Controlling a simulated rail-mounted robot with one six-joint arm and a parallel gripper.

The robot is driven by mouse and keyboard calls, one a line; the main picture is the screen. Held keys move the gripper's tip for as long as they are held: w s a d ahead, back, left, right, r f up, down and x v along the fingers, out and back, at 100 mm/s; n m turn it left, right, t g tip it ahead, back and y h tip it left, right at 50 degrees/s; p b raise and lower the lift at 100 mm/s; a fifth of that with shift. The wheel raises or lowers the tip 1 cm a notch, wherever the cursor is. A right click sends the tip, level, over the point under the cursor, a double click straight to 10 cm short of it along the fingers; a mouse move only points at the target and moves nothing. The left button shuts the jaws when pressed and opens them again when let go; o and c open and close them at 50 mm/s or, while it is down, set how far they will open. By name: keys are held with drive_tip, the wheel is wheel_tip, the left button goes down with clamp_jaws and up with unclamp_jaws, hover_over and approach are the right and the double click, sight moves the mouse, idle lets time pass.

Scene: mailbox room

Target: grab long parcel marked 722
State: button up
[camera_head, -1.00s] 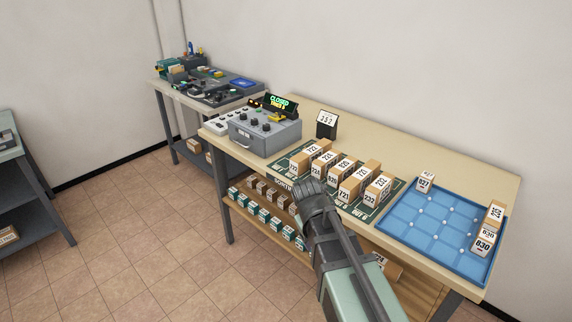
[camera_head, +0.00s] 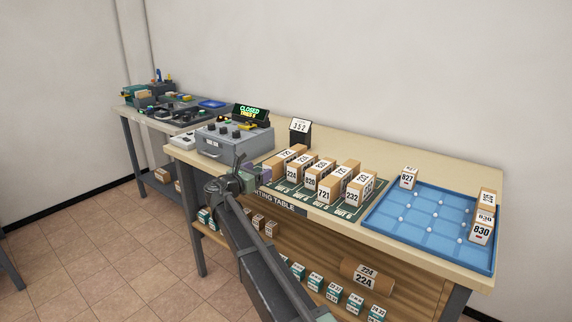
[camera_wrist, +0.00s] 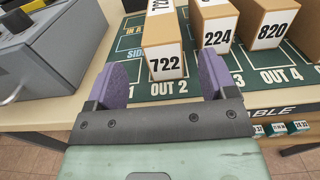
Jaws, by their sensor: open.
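The long parcel marked 722 (camera_wrist: 163,60) is a brown box with white labels, lying on the green mat above the OUT 2 mark in the wrist view. It is at the left end of the parcel row in the head view (camera_head: 283,154), its front partly hidden by my gripper. My gripper (camera_wrist: 163,72) is open, with its two purple fingers on either side of the parcel's near end. The parcel is not clamped, and a gap shows at each side. In the head view my gripper (camera_head: 256,172) is at the table's front edge.
Parcel 224 (camera_wrist: 215,38) stands close to the right finger, with parcel 820 (camera_wrist: 268,30) beyond it. A grey control box (camera_head: 234,139) is left of the mat. A blue tray (camera_head: 425,232) holds several small parcels at right. A lower shelf holds more boxes.

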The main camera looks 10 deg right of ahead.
sight(272, 161)
drive_tip(key=x, duration=0.8)
drive_tip(key=shift+s, duration=0.1)
drive_tip(key=c, duration=1.2)
drive_tip(key=shift+c, duration=0.2)
drive_tip(key=shift+r, duration=0.1)
wheel_tip(272, 161, up, 20)
drive_tip(key=p, duration=2)
drive_tip(key=shift+s, duration=0.1)
